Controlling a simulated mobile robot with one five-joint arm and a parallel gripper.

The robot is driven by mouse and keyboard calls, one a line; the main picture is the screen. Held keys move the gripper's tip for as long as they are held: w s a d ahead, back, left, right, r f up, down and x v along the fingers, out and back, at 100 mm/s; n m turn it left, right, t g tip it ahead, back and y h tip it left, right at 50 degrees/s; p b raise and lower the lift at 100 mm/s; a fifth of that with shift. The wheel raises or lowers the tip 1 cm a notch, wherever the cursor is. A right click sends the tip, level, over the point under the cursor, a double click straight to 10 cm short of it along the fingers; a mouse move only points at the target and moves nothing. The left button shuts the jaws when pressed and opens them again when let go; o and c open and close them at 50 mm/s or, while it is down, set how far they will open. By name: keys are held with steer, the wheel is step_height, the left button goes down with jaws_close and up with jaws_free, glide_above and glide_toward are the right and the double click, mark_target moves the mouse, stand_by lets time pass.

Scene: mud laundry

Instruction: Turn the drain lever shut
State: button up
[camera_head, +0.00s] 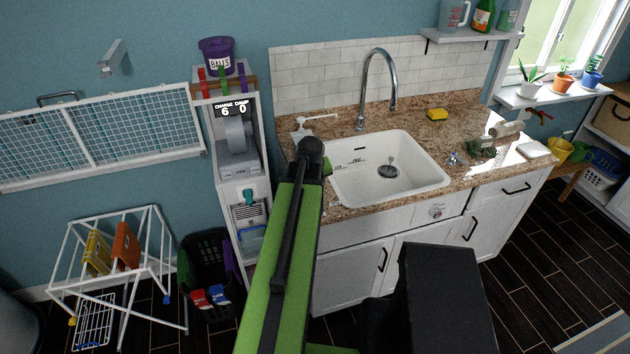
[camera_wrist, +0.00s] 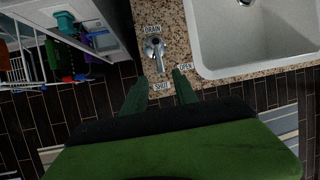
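The drain lever (camera_wrist: 154,48) is a small metal lever on the granite counter, left of the sink in the wrist view. The label DRAIN is above it, OPEN to its lower right and SHUT below it. Its handle points down the picture, roughly towards SHUT and tilted slightly right; its exact setting is hard to tell. My gripper (camera_wrist: 160,78) is open and empty, its two dark green fingers just below the lever, on either side of the SHUT label. I see no contact. In the head view my arm hides the lever.
The white sink (camera_head: 432,187) with its drain (camera_head: 388,171) and tall faucet (camera_head: 376,75) lies right of my arm. A narrow white shelf unit (camera_head: 250,150) stands left of the counter. A dark basket (camera_head: 205,265) and drying rack (camera_head: 120,270) stand on the floor.

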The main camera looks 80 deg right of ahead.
steer(key=p+v, duration=0.5)
steer(key=v, duration=0.3)
steer(key=shift+p, duration=0.35)
steer(key=shift+r, duration=0.1)
